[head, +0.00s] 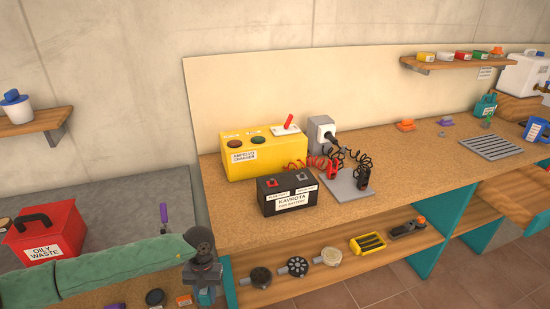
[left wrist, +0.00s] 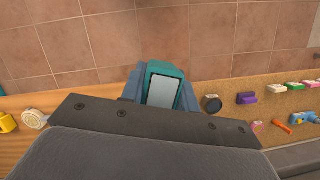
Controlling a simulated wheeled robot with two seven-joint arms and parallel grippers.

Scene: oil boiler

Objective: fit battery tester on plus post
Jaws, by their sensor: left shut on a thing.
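The battery tester (left wrist: 160,88), a teal block with a pale screen, is held between the fingers of my left gripper in the left wrist view. In the head view my left gripper (head: 206,290) points down at the lower left, in front of the bench edge, and mostly hides the tester. The black car battery (head: 288,199) stands on the cork bench top, up and to the right of the gripper. Its red-marked post (head: 272,184) is on the left and a dark post (head: 302,177) on the right. The tester is apart from the battery. My right gripper is out of view.
A yellow charger (head: 258,152) stands behind the battery. Red and black clamps (head: 333,165) with coiled cables are at its right on a grey plate. A lower shelf (head: 350,262) holds round parts. A red oily-waste box (head: 46,235) is at left.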

